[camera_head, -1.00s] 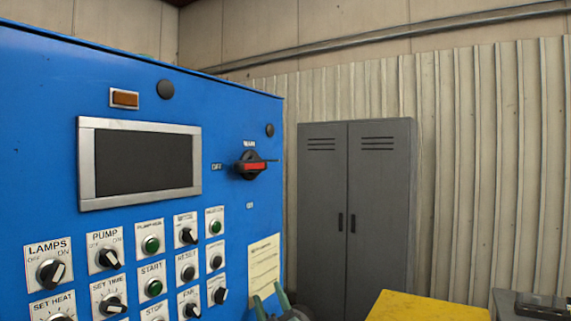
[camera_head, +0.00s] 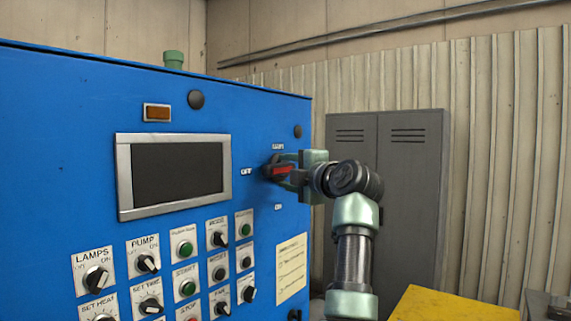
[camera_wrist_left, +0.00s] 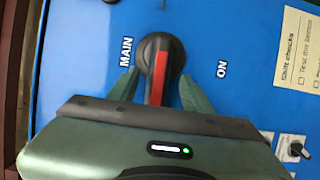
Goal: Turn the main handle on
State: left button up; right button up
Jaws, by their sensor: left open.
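The main handle (camera_head: 283,169) is a red bar on a black round knob, on the blue panel's right side. Its bar lies sideways, level with the OFF label (camera_head: 246,171); the MAIN label (camera_head: 278,147) is above and the ON label (camera_head: 278,207) below. In the left wrist view the handle (camera_wrist_left: 159,72) sits between the two green fingers of my left gripper (camera_wrist_left: 158,78). The fingers are open, one on each side, with gaps visible. In the head view my left gripper (camera_head: 291,171) reaches the handle from the right and partly covers it. My right gripper is not visible.
The blue panel (camera_head: 70,150) carries a dark screen (camera_head: 178,171) and several knobs and buttons below it. A paper checklist (camera_head: 291,268) is under the handle. A grey locker (camera_head: 412,200) stands behind my arm. A yellow surface (camera_head: 450,305) is at the lower right.

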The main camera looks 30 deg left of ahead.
pick_arm(q)
jog(key=shift+w+a+r, duration=0.2)
jog(key=shift+w+a, duration=0.05)
jog(key=shift+a, duration=0.5)
jog(key=shift+w+a+f, duration=0.15)
grip_shut()
jog(key=shift+f, duration=0.1)
dwell(0.8)
